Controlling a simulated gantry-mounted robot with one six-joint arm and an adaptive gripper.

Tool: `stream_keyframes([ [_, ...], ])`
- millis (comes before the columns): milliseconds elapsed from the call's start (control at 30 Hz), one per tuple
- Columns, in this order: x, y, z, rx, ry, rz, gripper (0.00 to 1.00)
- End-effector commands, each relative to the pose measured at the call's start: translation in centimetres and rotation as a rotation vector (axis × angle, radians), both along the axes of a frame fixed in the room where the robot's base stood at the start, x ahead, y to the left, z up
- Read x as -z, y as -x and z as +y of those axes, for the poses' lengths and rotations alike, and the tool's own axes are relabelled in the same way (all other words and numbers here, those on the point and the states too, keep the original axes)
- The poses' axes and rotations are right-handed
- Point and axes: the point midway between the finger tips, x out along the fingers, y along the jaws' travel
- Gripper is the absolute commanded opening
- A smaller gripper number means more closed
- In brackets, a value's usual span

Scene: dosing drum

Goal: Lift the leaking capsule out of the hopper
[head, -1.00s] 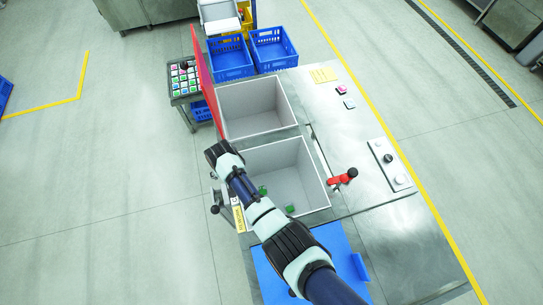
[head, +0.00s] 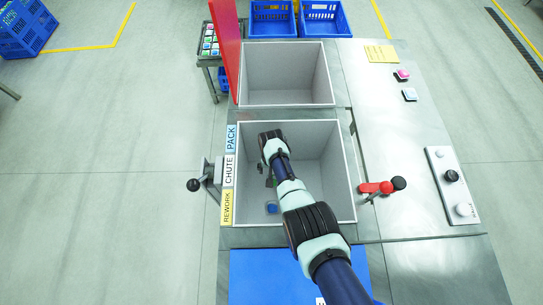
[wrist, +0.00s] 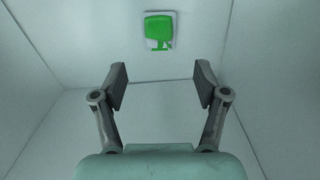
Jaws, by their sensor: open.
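The near grey hopper (head: 345,165) is an open box, and my arm reaches into it from the front. In the wrist view a white capsule with a green top (wrist: 159,31) lies on the hopper floor, beyond the fingertips. A ragged green patch shows at its lower edge; I cannot tell if this is a leak. My gripper (wrist: 160,87) is open and empty, pointing at the capsule and apart from it. A blue capsule (head: 271,207) lies near the hopper's front in the head view. My arm hides part of the hopper floor.
A second, empty-looking bin (head: 328,85) stands behind, with a red panel (head: 226,45) on its left. A red-handled lever (head: 382,187) is right of the hopper and a black-knobbed lever (head: 194,185) left. Labels (head: 229,170) line the left rim. Hopper walls surround my gripper.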

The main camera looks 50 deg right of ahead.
Motion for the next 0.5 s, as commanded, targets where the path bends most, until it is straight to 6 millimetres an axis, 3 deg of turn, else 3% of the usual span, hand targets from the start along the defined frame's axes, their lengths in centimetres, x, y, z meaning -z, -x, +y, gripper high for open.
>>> stream_keyframes([
  [167,0.5,0.0,0.0,0.0,0.001,-0.001,0.73],
  [367,3.1,0.0,0.0,0.0,0.0,0.0,0.73],
  [500,3.3,0.0,0.0,0.0,0.001,-0.001,0.73],
])
